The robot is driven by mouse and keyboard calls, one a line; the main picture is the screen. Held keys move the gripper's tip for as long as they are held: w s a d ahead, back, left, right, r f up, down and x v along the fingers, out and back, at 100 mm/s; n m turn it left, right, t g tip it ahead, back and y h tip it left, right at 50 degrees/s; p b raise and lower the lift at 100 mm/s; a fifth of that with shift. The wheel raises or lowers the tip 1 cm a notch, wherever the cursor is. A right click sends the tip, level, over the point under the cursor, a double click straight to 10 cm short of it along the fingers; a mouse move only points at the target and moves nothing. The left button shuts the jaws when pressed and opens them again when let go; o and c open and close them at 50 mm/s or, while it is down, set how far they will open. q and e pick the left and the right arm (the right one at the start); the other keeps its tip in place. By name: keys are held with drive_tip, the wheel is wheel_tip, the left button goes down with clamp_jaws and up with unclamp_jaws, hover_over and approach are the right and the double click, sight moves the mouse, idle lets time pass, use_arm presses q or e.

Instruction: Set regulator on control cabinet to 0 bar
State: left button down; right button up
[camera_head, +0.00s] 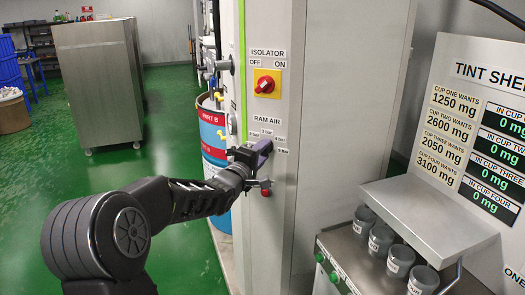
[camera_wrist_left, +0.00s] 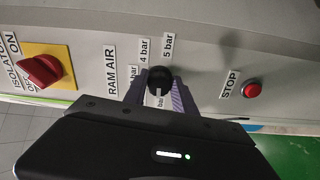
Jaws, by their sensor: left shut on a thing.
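The control cabinet (camera_head: 262,30) stands in the middle of the head view with a RAM AIR label (camera_head: 266,120) and several bar labels under it. In the left wrist view the regulator is a round black knob (camera_wrist_left: 160,76) beside the 4 bar and 5 bar labels. My left gripper (camera_head: 262,152) reaches the cabinet face below the RAM AIR label. Its purple-grey fingers (camera_wrist_left: 160,94) are shut on the knob, one on each side. The gripper hides the knob in the head view and covers some labels. Where the knob points is unclear. My right gripper is not in view.
A red isolator switch (camera_head: 265,84) on a yellow plate sits above the regulator. A red STOP button (camera_wrist_left: 252,90) is close to the gripper. Blue drums (camera_head: 213,135) stand left behind the cabinet; grey cups (camera_head: 381,238) stand on a bench at right.

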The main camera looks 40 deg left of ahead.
use_arm(q)
drive_tip(key=shift+n, duration=0.7)
drive_tip(key=c, duration=1)
unclamp_jaws()
drive_tip(key=shift+c, duration=0.2)
drive_tip(key=shift+s, duration=0.15)
drive_tip(key=s+d+b, duration=0.1)
drive_tip(key=s, duration=0.6)
drive_tip(key=shift+s+d, duration=0.2)
